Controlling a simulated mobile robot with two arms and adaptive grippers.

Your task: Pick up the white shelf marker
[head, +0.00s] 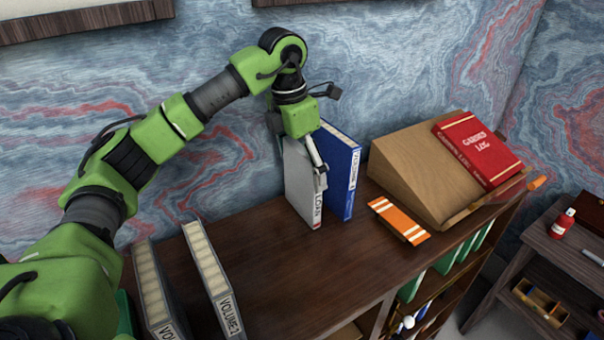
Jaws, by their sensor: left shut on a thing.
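The white shelf marker (298,190) looks like a pale grey-white upright slab with "LOAN" on its narrow edge and a small red patch at its foot. It stands on the dark wooden shelf top (262,262), just left of a blue binder (342,168). My left gripper (311,158) reaches down from above and is shut on the marker's upper part. One finger shows along its right side; the other is mostly hidden. The marker's foot appears to be at the shelf top; I cannot tell whether it touches. My right gripper is not in view.
Two volumes, one marked VOLUME (212,277), stand at the front left. An orange block with white stripes (398,220) lies right of the binder. A wooden slope (412,172) bears a red book (478,150). A side table (545,245) holds a red bottle (563,223).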

